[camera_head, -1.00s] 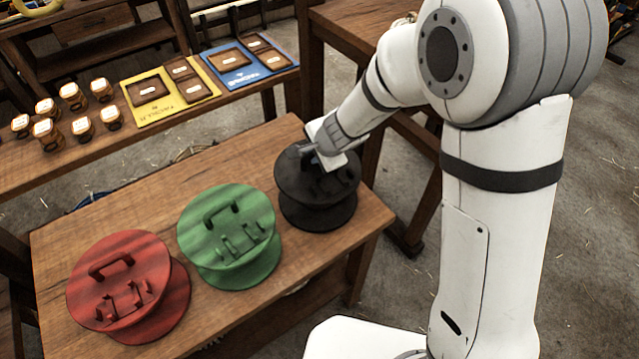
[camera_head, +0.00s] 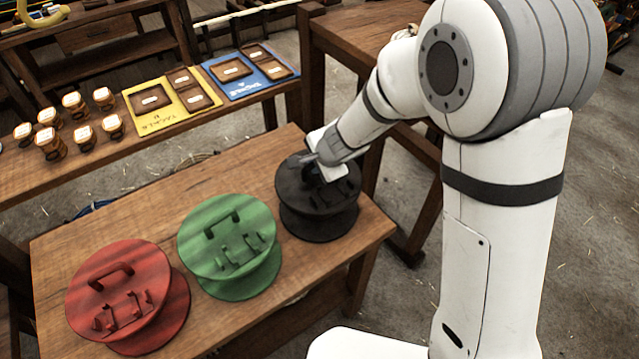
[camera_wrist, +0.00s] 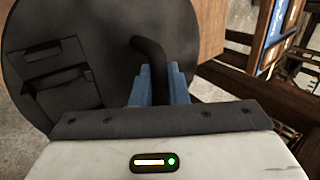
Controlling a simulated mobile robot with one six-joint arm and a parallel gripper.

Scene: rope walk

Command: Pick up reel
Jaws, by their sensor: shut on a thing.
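A black reel (camera_head: 318,207) stands at the right end of the wooden table, beside a green reel (camera_head: 228,245) and a red reel (camera_head: 127,297). Each reel has a raised handle on its top disc. My gripper (camera_head: 312,168) is over the black reel's top. In the wrist view my gripper (camera_wrist: 160,88) has its blue fingers shut on the dark handle of the black reel (camera_wrist: 75,50). The black reel looks upright. I cannot tell whether its base touches the table.
The wooden table (camera_head: 150,210) has bare room behind the reels. A bench behind it holds several small labelled jars (camera_head: 83,137), a yellow board (camera_head: 170,105) and a blue board (camera_head: 250,75). Another wooden table (camera_head: 345,30) stands close behind my arm.

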